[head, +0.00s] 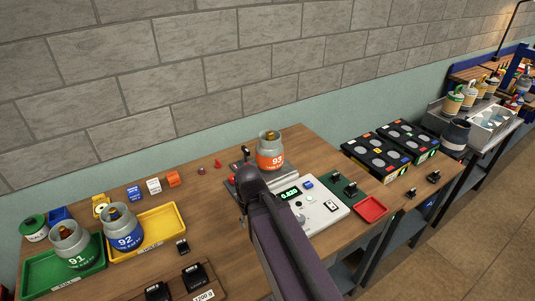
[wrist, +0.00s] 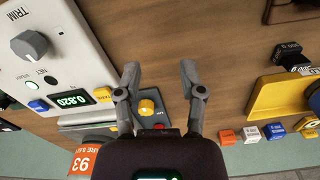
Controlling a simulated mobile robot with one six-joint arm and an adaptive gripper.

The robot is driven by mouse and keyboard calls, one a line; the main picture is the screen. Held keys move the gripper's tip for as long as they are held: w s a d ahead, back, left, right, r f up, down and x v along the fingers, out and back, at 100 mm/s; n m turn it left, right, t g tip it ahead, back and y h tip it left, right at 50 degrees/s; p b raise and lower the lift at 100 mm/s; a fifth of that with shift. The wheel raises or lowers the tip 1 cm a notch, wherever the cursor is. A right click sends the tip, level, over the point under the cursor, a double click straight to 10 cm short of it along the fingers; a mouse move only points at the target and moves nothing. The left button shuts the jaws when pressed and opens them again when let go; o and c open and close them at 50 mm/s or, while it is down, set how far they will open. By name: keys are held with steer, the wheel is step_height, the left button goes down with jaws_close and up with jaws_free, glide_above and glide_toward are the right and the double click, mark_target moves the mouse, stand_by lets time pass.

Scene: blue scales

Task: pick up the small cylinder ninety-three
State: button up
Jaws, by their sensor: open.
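The small cylinder 93 (head: 270,153) is grey with an orange label and a brass-coloured valve on top. It stands upright at the back of the table, apparently on the scale's plate, behind my arm. In the wrist view only part of it, the orange label (wrist: 88,158), shows at the lower left. My gripper (wrist: 159,70) is open, with nothing between its fingertips, over bare wood to the right of the scale's console. It is apart from the cylinder. In the head view my arm hides the fingers and part of the scale.
The console (head: 312,208) reads 0.820. Cylinder 91 (head: 75,246) is in a green tray (head: 37,280), cylinder 92 (head: 124,229) in a yellow tray (head: 172,226). Coloured blocks (head: 153,186) lie along the back. A red tray (head: 371,208) and black cases (head: 376,155) are at right.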

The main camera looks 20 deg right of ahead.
steer(key=shift+d, duration=0.15)
steer(key=n+t+h+p, duration=0.2)
steer(key=n+h+p, duration=0.8)
steer(key=n, duration=1)
glide_toward(268, 133)
steer(key=a+h+b, duration=0.2)
steer(key=a, duration=0.1)
steer(key=shift+s+a+f, duration=0.2)
steer(key=shift+s, duration=0.05)
steer(key=b+x, duration=0.4)
steer(key=x, duration=0.4)
steer(key=shift+w+d+f, duration=0.15)
steer(key=shift+d, duration=0.1)
